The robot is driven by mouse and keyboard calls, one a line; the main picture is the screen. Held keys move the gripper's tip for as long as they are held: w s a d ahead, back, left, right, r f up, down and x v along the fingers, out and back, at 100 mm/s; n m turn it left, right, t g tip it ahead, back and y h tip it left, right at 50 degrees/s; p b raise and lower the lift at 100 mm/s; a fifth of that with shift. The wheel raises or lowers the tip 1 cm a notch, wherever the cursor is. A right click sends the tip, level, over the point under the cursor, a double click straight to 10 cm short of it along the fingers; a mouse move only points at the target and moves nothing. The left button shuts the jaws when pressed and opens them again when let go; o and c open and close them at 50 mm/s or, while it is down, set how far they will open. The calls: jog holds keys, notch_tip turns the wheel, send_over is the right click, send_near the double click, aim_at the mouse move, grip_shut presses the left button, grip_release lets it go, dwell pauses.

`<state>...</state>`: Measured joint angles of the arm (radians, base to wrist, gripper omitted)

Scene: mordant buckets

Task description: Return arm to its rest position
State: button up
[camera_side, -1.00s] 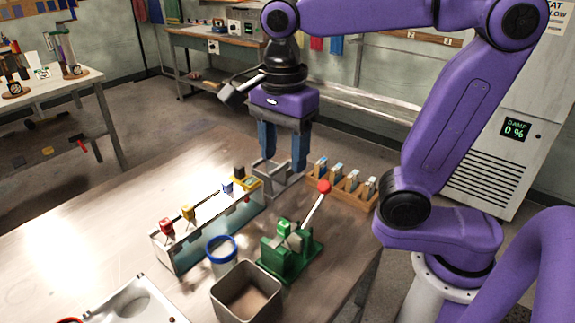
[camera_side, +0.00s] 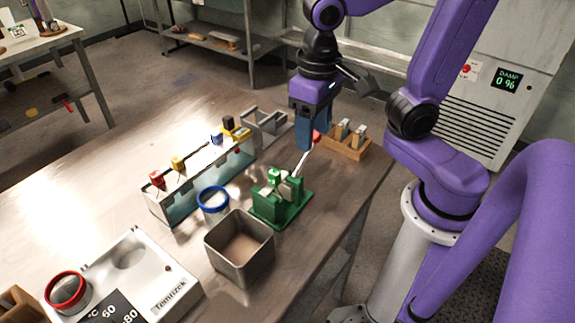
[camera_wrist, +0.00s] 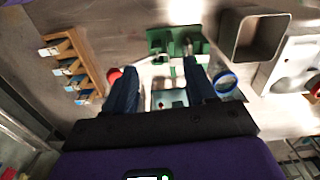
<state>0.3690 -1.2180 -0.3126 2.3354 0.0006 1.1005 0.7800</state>
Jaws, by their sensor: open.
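My gripper (camera_side: 308,132) is open and empty, pointing down above the table. In the side view its blue fingers overlap the area behind the green lever press (camera_side: 281,200) with its red knob (camera_side: 316,136). In the wrist view the two fingers (camera_wrist: 163,97) stand apart, with the green press (camera_wrist: 175,42) beyond them and the red knob (camera_wrist: 115,74) beside the left finger. I cannot tell the exact gap between fingers and lever.
A wooden rack (camera_side: 347,149) with tagged pieces stands right of the gripper. A glass trough (camera_side: 205,178) with coloured clips, a blue-rimmed jar (camera_side: 213,199), a square bin (camera_side: 239,246) and a white Temnzek device (camera_side: 150,270) share the table (camera_side: 60,225). The table's left part is clear.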

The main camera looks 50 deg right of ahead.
jog(key=s+d+f+n, duration=0.4)
jog(key=s+n, duration=0.5)
jog(key=n, duration=0.2)
jog(key=shift+d+f+n, duration=0.15)
jog(key=shift+n, duration=0.25)
